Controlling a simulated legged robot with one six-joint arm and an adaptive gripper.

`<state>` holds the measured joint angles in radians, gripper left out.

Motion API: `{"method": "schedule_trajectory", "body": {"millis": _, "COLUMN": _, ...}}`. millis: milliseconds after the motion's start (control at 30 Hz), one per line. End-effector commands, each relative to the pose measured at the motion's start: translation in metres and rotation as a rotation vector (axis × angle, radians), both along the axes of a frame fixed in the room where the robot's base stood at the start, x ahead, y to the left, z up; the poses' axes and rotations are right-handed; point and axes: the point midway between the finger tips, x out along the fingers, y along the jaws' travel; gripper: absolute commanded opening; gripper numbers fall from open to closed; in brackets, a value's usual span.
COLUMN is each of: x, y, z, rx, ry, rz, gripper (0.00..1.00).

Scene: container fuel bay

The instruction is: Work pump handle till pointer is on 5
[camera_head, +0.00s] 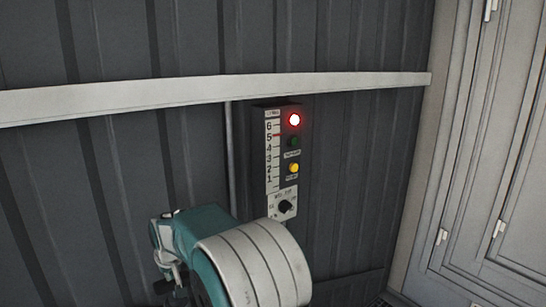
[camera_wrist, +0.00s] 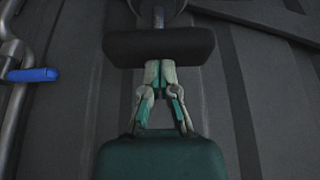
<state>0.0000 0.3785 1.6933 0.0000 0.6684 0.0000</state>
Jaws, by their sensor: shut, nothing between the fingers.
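The gauge panel (camera_head: 280,160) is on the corrugated wall, with a vertical scale (camera_head: 272,150) numbered 1 to 6. A small red mark (camera_head: 276,135) sits at 5; I cannot tell whether it is the pointer or a fixed mark. My gripper (camera_wrist: 160,68) is shut and empty in the wrist view. Its fingertips are at the lower edge of a dark horizontal bar (camera_wrist: 158,48), which looks like the pump handle's grip. I cannot tell whether they touch it. The handle does not show in the head view.
On the panel, a red lamp (camera_head: 294,120) is lit, a green one (camera_head: 294,141) is dark and a yellow one (camera_head: 293,168) looks lit. A black knob (camera_head: 286,206) is below. A blue lever (camera_wrist: 34,75) on pipework is at left. Pale doors (camera_head: 495,150) stand at right.

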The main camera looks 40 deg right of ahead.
Motion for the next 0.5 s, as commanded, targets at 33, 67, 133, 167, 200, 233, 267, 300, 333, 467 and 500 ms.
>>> {"method": "schedule_trajectory", "body": {"millis": 33, "x": -0.002, "y": 0.000, "z": -0.008, "rx": 0.000, "ry": 0.012, "rz": 0.000, "gripper": 0.00}}
{"method": "schedule_trajectory", "body": {"millis": 67, "x": -0.002, "y": 0.000, "z": -0.010, "rx": 0.000, "ry": 0.011, "rz": 0.000, "gripper": 0.00}}
{"method": "schedule_trajectory", "body": {"millis": 133, "x": -0.002, "y": 0.000, "z": -0.016, "rx": 0.000, "ry": 0.011, "rz": 0.000, "gripper": 0.00}}
{"method": "schedule_trajectory", "body": {"millis": 167, "x": -0.002, "y": 0.000, "z": -0.018, "rx": 0.000, "ry": 0.012, "rz": 0.000, "gripper": 0.00}}
{"method": "schedule_trajectory", "body": {"millis": 200, "x": -0.002, "y": 0.000, "z": -0.021, "rx": 0.000, "ry": 0.012, "rz": 0.000, "gripper": 0.00}}
{"method": "schedule_trajectory", "body": {"millis": 233, "x": -0.002, "y": 0.000, "z": -0.022, "rx": 0.000, "ry": 0.011, "rz": 0.000, "gripper": 0.00}}
{"method": "schedule_trajectory", "body": {"millis": 267, "x": -0.002, "y": 0.000, "z": -0.021, "rx": 0.000, "ry": 0.010, "rz": 0.000, "gripper": 0.00}}
{"method": "schedule_trajectory", "body": {"millis": 300, "x": -0.002, "y": 0.000, "z": -0.020, "rx": 0.000, "ry": 0.009, "rz": 0.000, "gripper": 0.00}}
{"method": "schedule_trajectory", "body": {"millis": 333, "x": -0.002, "y": 0.000, "z": -0.018, "rx": 0.000, "ry": 0.009, "rz": 0.000, "gripper": 0.00}}
{"method": "schedule_trajectory", "body": {"millis": 467, "x": -0.001, "y": 0.000, "z": -0.004, "rx": 0.000, "ry": 0.007, "rz": 0.000, "gripper": 0.00}}
{"method": "schedule_trajectory", "body": {"millis": 500, "x": -0.001, "y": 0.000, "z": 0.000, "rx": 0.000, "ry": 0.008, "rz": 0.000, "gripper": 0.00}}
